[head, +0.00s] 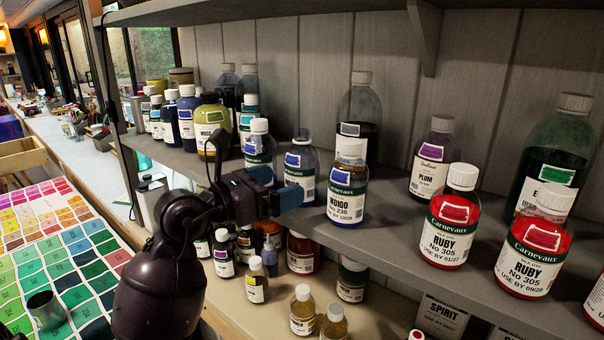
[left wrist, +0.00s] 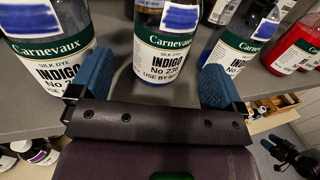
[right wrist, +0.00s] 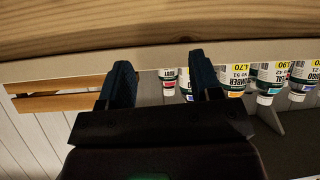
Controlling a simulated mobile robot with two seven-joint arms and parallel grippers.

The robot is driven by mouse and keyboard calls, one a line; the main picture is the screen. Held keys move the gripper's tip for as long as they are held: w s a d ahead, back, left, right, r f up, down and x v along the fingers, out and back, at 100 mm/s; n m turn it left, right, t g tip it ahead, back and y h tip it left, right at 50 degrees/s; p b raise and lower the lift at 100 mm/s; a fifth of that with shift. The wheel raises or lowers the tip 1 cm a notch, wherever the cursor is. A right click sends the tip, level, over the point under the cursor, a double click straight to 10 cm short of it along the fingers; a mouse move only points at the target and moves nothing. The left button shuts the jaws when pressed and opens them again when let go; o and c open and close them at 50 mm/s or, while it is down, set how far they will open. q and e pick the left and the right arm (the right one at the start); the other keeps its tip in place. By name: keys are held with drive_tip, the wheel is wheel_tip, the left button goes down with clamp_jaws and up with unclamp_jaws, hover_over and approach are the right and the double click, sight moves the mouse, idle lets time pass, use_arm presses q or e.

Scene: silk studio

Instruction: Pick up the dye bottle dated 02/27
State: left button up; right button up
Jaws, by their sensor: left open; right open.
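Three indigo dye bottles with blue swatches and green-white Carnevaux labels stand on the shelf: left (head: 259,145), middle (head: 302,160) and right (head: 347,180). My left gripper (head: 277,187) is open in front of the middle one. In the left wrist view the middle bottle (left wrist: 164,58) stands between and just beyond the fingertips (left wrist: 152,62); contact cannot be told. Its label reads INDIGO, USE BY 0, with the rest unclear. I cannot read 02/27 on any bottle. My right gripper (right wrist: 160,62) is open and empty, below a wooden surface, out of the head view.
Ruby bottles dated 01/27 (head: 451,222) and 09/28 (head: 536,250) stand to the right, with a plum bottle (head: 433,160) behind. A mustard bottle (head: 211,115) stands left. Small bottles fill the lower level.

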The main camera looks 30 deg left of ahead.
sight(288, 179)
use_arm(q)
drive_tip(key=shift+w+d+r, duration=0.15)
drive_tip(key=shift+w, duration=0.2)
drive_tip(key=p+x, duration=0.1)
drive_tip(key=x, duration=0.2)
drive_tip(key=shift+w+d+r, duration=0.1)
drive_tip(key=shift+w+r, duration=0.05)
drive_tip(key=shift+w, duration=0.05)
drive_tip(key=shift+w+d, duration=0.15)
drive_tip(key=shift+w, duration=0.3)
drive_tip(key=c, duration=1.3)
use_arm(e)
drive_tip(key=shift+s+r, duration=0.15)
drive_tip(key=shift+s, duration=0.35)
